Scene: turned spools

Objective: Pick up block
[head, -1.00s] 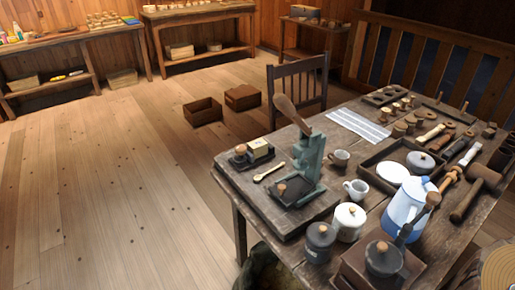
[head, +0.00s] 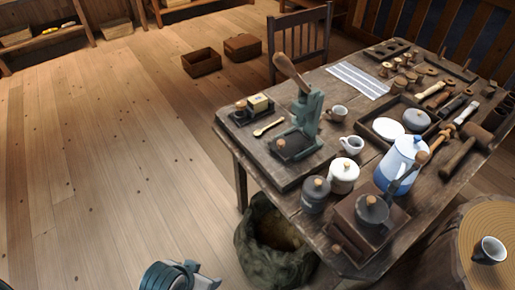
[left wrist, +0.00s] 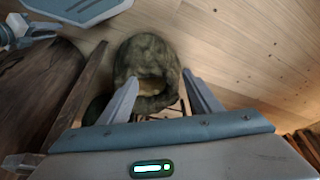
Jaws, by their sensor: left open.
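A small pale block (head: 259,102) sits at the right end of a dark little tray (head: 245,117) on the near left corner of the table, beside a round wooden-knobbed piece (head: 240,106). My left gripper shows partly at the bottom edge of the head view (head: 182,276), low over the floor and well away from the table top. In the left wrist view the left gripper (left wrist: 159,84) is open, with nothing between its fingers. The block is not visible in that view.
The floor at left is clear.

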